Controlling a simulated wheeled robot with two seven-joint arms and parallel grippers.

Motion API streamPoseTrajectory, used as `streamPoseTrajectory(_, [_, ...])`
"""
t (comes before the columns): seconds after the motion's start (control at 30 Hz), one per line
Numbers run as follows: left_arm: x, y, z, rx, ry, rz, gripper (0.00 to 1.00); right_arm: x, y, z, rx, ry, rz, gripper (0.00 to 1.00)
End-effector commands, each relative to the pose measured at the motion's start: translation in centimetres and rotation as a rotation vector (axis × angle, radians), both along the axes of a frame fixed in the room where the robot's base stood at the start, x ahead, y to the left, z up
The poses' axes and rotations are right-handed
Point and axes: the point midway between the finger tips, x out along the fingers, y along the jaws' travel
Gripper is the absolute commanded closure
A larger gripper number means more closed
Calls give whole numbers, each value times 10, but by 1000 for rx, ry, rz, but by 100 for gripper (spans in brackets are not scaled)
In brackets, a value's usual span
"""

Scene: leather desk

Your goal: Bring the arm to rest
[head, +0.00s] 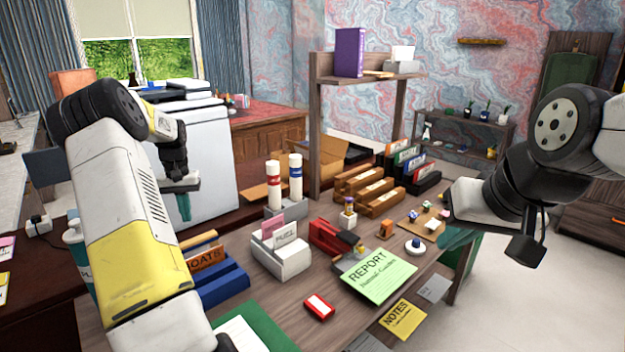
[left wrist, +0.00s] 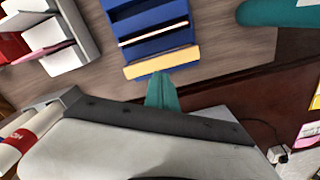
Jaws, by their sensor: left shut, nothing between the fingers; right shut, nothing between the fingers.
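My left gripper (head: 184,205) is in the left half of the head view, with its teal fingers pointing down in the air above the left part of the desk. It is shut and empty. Its teal fingers also show in the left wrist view (left wrist: 161,92), in front of the blue holder (left wrist: 150,30). My right gripper (head: 452,238) is at the right of the head view, beyond the desk's right edge. It is shut and empty, its fingers partly hidden by my wrist.
Two white bottles (head: 274,185) stand behind. A shelf (head: 365,79) rises at the back.

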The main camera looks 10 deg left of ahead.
Motion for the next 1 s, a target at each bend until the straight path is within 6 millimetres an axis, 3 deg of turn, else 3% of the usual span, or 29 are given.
streamPoseTrajectory(0.13, [3,-29,31,24,-25,-45,100,0,0,0,0,0,0,100])
streamPoseTrajectory(0.27, [-2,-76,73,52,-65,-108,100,0,0,0,0,0,0,100])
streamPoseTrajectory(0.47, [-28,-149,130,84,-137,-193,100,0,0,0,0,0,0,100])
streamPoseTrajectory(0.7, [-82,-224,177,95,-241,-270,100,0,0,0,0,0,0,100])
streamPoseTrajectory(1.0, [-168,-297,202,54,-391,-342,100,0,0,0,0,0,0,100])
